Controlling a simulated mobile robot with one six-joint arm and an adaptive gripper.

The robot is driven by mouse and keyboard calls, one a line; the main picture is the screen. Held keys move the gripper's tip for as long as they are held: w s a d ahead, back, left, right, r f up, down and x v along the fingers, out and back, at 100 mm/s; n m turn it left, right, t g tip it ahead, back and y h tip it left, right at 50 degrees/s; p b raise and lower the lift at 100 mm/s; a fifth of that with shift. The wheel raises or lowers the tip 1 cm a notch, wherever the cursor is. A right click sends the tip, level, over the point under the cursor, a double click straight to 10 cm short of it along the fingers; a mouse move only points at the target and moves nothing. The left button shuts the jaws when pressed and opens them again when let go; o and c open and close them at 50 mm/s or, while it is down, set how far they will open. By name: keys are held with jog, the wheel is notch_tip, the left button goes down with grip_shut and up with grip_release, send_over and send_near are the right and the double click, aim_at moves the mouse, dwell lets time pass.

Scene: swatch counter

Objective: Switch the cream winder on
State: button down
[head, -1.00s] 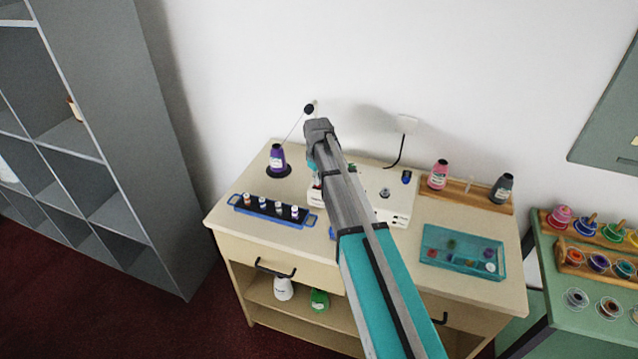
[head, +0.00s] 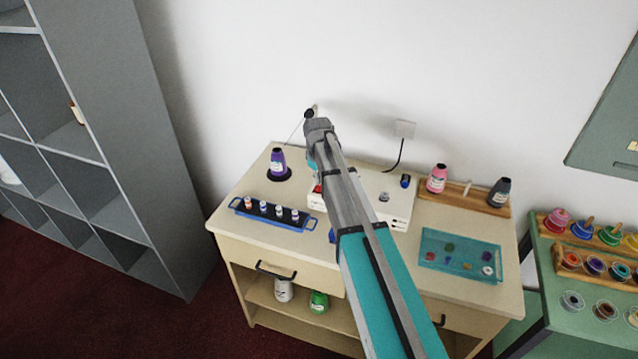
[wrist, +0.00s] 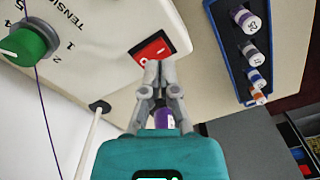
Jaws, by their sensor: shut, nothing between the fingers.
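The cream winder (head: 400,208) stands at the back of the counter, partly hidden behind my arm in the head view. In the wrist view its cream body (wrist: 110,30) shows the word TENSION, a green dial (wrist: 28,44) and a red rocker switch (wrist: 152,48) with white marks. I cannot tell which side of the rocker is pressed. My gripper (wrist: 160,66) is shut and empty, its fingertips at the switch's near edge in the picture. Whether they touch it is unclear. In the head view the gripper is hidden by the arm.
A purple thread cone (head: 278,164) stands left of the winder. A blue rack of small spools (head: 238,207) lies in front of it. A teal tray (head: 432,239) and a wooden stand (head: 465,196) with a pink and a grey cone are to the right. A wall socket (head: 405,129) is behind.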

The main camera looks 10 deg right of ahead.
aim_at(318, 189)
jog(key=shift+r+p, duration=2.1)
jog(key=shift+r, duration=0.25)
jog(key=s+d+m, duration=0.1)
jog(key=s+m, duration=0.5)
jog(key=s, duration=1.9)
jog(key=shift+s+d, duration=0.15)
